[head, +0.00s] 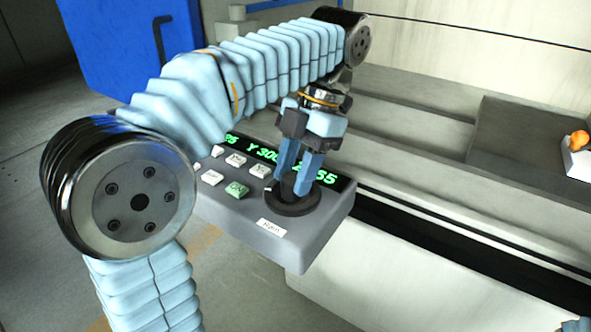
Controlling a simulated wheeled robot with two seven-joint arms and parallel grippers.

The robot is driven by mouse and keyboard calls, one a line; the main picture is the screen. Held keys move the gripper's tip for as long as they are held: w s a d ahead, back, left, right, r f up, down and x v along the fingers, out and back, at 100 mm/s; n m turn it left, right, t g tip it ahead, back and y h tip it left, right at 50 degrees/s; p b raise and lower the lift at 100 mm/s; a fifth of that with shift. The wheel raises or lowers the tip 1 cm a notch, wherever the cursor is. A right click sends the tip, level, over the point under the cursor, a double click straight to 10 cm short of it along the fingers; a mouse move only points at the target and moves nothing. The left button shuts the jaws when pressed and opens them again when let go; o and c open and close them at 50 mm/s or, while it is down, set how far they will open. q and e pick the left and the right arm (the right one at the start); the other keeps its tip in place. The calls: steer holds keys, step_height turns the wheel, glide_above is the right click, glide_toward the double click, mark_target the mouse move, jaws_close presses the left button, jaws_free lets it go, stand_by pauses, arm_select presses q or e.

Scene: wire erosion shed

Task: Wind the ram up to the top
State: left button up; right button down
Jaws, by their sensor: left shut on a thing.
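A grey control box (330,228) carries a dark round base with a short stick (290,196) at its right end. My left gripper (300,180) points down over it, with its blue fingers shut on the stick. The fingers hide most of the stick, so its tilt is hard to tell. A small white label (271,227) sits on the box's front edge; its word is too small to read surely. A green-lit display (262,150) runs along the back of the box, showing "Y 300" and other digits partly covered by my gripper. I cannot make out the ram in this view.
Several white keys (235,160) and a green key (236,189) lie left of the stick. Behind the box is a pale machine bed with grey ledges (420,125). A blue panel (130,40) stands back left. An orange object (579,140) sits at the right edge.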

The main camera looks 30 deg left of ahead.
arm_select(q)
steer(key=shift+n+h, duration=0.8)
steer(key=shift+n, duration=1.2)
steer(key=o, duration=1)
steer(key=shift+a, duration=0.1)
steer(key=shift+o, duration=0.2)
